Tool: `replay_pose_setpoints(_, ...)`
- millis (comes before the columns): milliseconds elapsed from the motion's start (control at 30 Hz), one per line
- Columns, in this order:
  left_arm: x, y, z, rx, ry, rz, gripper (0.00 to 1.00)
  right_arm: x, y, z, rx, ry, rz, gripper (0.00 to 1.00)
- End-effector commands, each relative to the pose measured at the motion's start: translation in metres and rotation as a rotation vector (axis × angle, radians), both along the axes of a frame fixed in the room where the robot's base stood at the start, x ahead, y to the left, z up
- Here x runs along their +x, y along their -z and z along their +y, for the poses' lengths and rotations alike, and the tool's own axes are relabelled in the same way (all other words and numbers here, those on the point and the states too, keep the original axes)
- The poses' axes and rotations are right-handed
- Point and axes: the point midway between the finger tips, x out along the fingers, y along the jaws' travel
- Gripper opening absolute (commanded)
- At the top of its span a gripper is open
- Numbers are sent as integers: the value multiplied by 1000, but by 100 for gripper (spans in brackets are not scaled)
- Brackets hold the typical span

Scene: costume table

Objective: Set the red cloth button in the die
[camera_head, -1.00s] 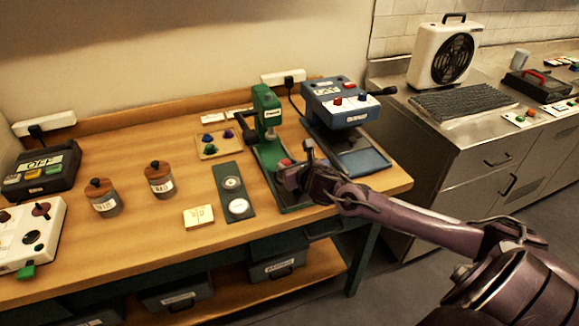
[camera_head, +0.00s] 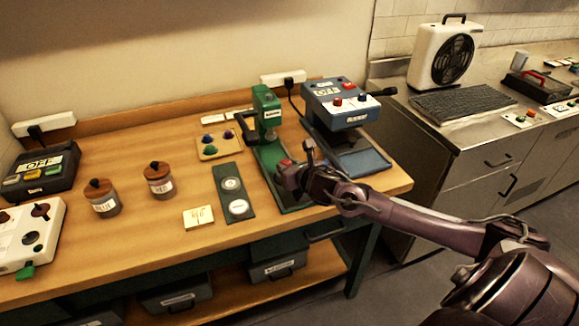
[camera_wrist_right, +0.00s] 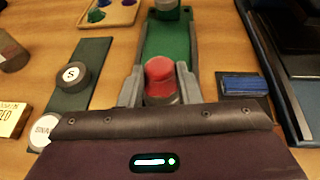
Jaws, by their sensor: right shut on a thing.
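The red cloth button (camera_wrist_right: 159,70) is between the fingertips of my right gripper (camera_wrist_right: 160,86), which is shut on it. A dark grey round piece (camera_wrist_right: 160,98), apparently the die, shows just below the red. I cannot tell whether the button touches it or sits in it. In the head view, my right gripper (camera_head: 289,173) is over the front of the green press (camera_head: 267,115), with a bit of red (camera_head: 285,162) at its fingers. The press's green base (camera_wrist_right: 167,42) runs away from the gripper in the wrist view. My left gripper is not in view.
A blue press (camera_head: 342,110) stands close on the right. A dark green strip with two round pieces (camera_head: 233,192) and a small card (camera_head: 198,217) lie to the left. A wooden tray of coloured buttons (camera_head: 219,144) is behind. Two lidded jars (camera_head: 159,180) stand farther left.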

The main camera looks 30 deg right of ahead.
Motion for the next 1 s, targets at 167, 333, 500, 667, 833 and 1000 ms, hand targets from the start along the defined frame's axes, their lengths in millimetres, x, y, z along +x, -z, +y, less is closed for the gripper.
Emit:
replay_pose_setpoints(167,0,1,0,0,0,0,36,0,1,0,0,0,0,8)
replay_pose_setpoints(333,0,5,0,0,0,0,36,0,5,0,0,0,0,8)
replay_pose_setpoints(500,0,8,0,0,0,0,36,0,8,0,0,0,0,8)
replay_pose_setpoints(667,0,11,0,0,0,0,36,0,12,0,0,0,0,8)
replay_pose_setpoints(833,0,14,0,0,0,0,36,0,15,0,0,0,0,8)
replay_pose_setpoints(1000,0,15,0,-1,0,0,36,0,16,0,0,0,0,8)
